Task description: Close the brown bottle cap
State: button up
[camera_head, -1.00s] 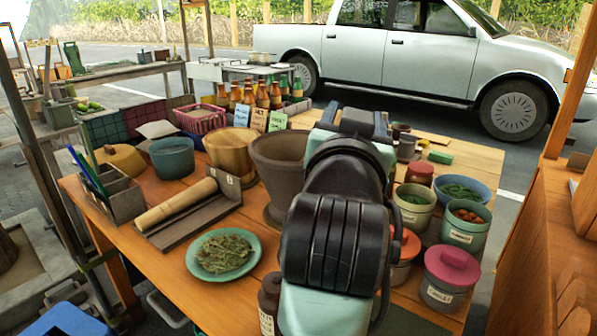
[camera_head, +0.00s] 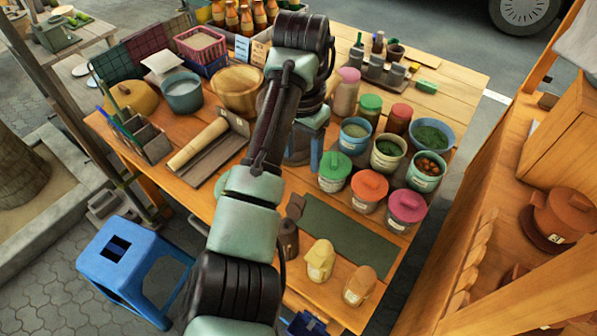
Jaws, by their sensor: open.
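A small dark brown bottle (camera_head: 288,242) stands at the front of the wooden table, just right of my arm, which partly overlaps its left side. Its brown cap (camera_head: 296,206) shows at the top as a tilted flap, raised rather than flat; the hinge is too small to make out. My gripper (camera_head: 305,158) points down over the middle of the table, beyond the bottle and apart from it. It is open, with blue-grey fingers partly hidden by my wrist, and I see nothing held between them.
Lidded jars in green (camera_head: 334,170), orange (camera_head: 368,190) and pink (camera_head: 405,208) stand right of the gripper. A dark green mat (camera_head: 350,240) lies right of the bottle. A blue stool (camera_head: 130,265) is at left.

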aim_at(298, 197)
jog(key=shift+g, duration=0.3)
jog(key=f, duration=1.2)
jog(key=shift+s+a+f, duration=0.3)
jog(key=shift+s, duration=0.05)
grip_shut()
